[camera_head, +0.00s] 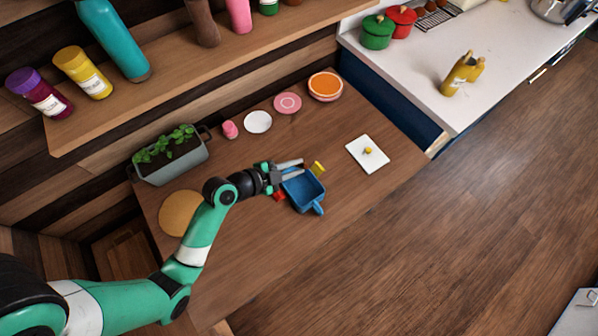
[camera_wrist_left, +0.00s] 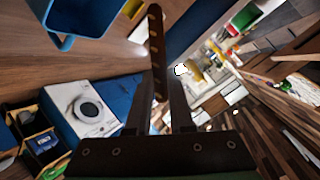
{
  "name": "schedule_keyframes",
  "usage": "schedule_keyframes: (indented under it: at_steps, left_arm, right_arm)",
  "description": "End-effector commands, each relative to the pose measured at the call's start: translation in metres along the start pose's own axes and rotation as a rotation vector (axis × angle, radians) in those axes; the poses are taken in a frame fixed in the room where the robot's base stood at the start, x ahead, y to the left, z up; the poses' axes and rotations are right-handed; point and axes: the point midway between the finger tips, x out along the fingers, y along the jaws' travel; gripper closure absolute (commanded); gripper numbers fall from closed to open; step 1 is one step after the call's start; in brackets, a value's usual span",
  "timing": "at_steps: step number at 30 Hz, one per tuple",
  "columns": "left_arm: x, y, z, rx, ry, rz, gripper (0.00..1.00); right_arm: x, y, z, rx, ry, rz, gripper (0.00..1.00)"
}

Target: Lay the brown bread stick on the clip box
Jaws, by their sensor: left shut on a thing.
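My left gripper (camera_head: 293,169) is above the brown table, beside a blue open tray-like container with a handle (camera_head: 303,192). In the left wrist view its two fingers (camera_wrist_left: 163,105) are closed on a brown bread stick with pale score marks (camera_wrist_left: 157,45), which points away from the wrist. The bread stick cannot be made out in the head view. The blue container also shows at the top left of the left wrist view (camera_wrist_left: 90,18). I cannot tell for sure which thing is the clip box. My right gripper is not in view.
A small yellow item (camera_head: 318,167) and a red item (camera_head: 278,196) lie by the blue container. A white board (camera_head: 362,161) with a yellow knob lies to the right. A planter (camera_head: 178,166) and several round dishes line the back. The table's front is clear.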

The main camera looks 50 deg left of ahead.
Motion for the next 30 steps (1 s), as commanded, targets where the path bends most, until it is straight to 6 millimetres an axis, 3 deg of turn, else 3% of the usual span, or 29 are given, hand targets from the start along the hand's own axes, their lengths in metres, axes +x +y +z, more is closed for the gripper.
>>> schedule_keyframes:
  at_steps: [17,30]
  left_arm:
    - [0.003,0.003,0.008,0.033,-0.015,-0.024,1.00]
    - [0.021,0.026,0.034,0.032,-0.015,-0.024,1.00]
  right_arm:
    - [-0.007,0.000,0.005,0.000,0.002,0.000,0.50]
    - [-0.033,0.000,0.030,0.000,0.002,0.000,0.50]
